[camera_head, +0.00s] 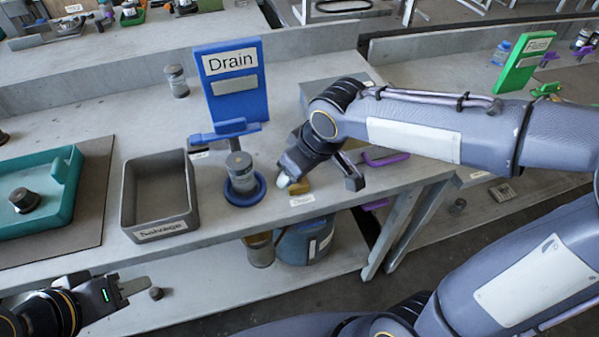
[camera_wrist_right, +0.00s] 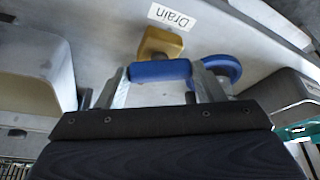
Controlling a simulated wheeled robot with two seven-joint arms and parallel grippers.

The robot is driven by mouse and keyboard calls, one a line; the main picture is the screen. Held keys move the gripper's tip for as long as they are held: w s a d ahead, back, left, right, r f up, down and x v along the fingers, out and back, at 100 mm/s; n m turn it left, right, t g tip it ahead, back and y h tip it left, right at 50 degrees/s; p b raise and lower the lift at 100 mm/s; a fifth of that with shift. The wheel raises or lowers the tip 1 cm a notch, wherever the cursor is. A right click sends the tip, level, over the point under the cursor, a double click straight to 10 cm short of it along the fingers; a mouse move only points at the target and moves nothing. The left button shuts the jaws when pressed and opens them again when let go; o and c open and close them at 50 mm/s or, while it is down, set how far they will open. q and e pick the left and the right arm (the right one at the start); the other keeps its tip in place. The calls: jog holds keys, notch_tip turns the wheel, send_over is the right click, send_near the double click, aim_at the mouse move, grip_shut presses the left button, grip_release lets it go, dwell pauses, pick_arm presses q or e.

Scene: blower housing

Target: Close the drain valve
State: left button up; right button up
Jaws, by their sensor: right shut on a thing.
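The brass drain valve (camera_head: 300,187) sits at the front edge of the bench, above a small label reading Drain (camera_head: 302,200). Its brass body (camera_wrist_right: 160,42) and blue handle (camera_wrist_right: 160,71) show in the right wrist view. My right gripper (camera_wrist_right: 164,80) is shut on the handle, with one finger at each end of it. In the head view the right gripper (camera_head: 287,179) covers the handle. My left gripper (camera_head: 122,289) is low at the left, away from the valve; I cannot tell whether its jaws are open.
Left of the valve, a grey jar (camera_head: 240,175) stands in a blue ring (camera_head: 246,199). A grey Salvage bin (camera_head: 128,205) and a teal tray (camera_head: 66,205) are farther left. A blue Drain sign (camera_head: 231,95) stands behind. A blue container (camera_head: 296,246) sits on the lower shelf.

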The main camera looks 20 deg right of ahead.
jog(key=m+h+b, duration=0.1)
jog(key=m+b, duration=0.1)
jog(key=m, duration=0.1)
jog(key=shift+a+f, duration=0.1)
jog(key=shift+a, duration=0.05)
jog(key=shift+m+t+h+b, duration=0.3)
jog(key=shift+m+h+b, duration=0.35)
jog(key=shift+m, duration=0.65)
jog(key=o, duration=1)
jog(key=shift+s, duration=0.1)
jog(key=v, duration=0.8)
jog(key=shift+p, duration=0.4)
